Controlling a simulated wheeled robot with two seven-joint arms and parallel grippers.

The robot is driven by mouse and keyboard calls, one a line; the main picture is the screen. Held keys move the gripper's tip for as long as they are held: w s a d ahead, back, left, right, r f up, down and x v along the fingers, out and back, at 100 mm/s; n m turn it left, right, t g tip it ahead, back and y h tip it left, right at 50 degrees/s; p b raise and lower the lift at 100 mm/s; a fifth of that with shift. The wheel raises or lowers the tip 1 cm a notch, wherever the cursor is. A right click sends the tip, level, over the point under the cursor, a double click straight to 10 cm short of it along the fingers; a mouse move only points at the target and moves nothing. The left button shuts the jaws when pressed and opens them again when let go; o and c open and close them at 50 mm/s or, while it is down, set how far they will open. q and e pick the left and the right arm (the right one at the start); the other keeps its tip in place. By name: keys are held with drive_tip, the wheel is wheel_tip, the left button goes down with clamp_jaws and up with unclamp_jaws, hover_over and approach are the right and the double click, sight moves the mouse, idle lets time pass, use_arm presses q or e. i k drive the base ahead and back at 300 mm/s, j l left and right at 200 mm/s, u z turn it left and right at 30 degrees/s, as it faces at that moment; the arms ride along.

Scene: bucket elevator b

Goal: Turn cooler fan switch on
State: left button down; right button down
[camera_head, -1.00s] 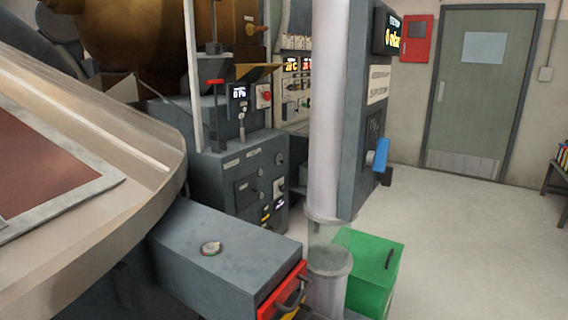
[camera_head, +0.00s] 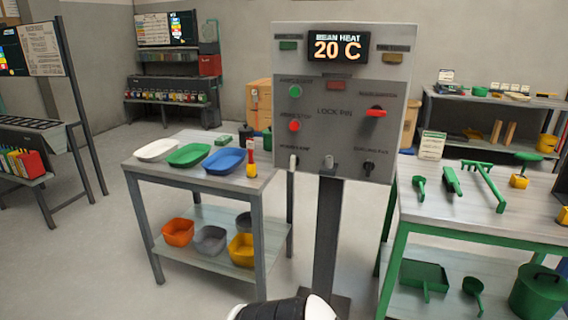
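A grey control panel (camera_head: 345,125) on a post faces me in the head view. Its display (camera_head: 338,47) reads 20 C. At its lower right is a small dark switch (camera_head: 368,167) under a small label that seems to read cooling fan; its position is too small to tell. A white switch (camera_head: 293,161) is at the lower left, and a small grey knob (camera_head: 328,162) is at the lower middle. A red-handled switch (camera_head: 376,112), a green button (camera_head: 295,91) and a red button (camera_head: 294,126) sit above. Neither gripper is in view; a black and white part of mine shows at the bottom edge.
A grey table (camera_head: 200,184) with white, green and blue trays stands left of the panel, with bowls on its lower shelf. A green-framed table (camera_head: 480,228) with green tools stands to the right. Open floor lies at the left and in front.

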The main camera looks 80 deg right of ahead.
sight(368, 164)
drive_tip(key=z, duration=3.3)
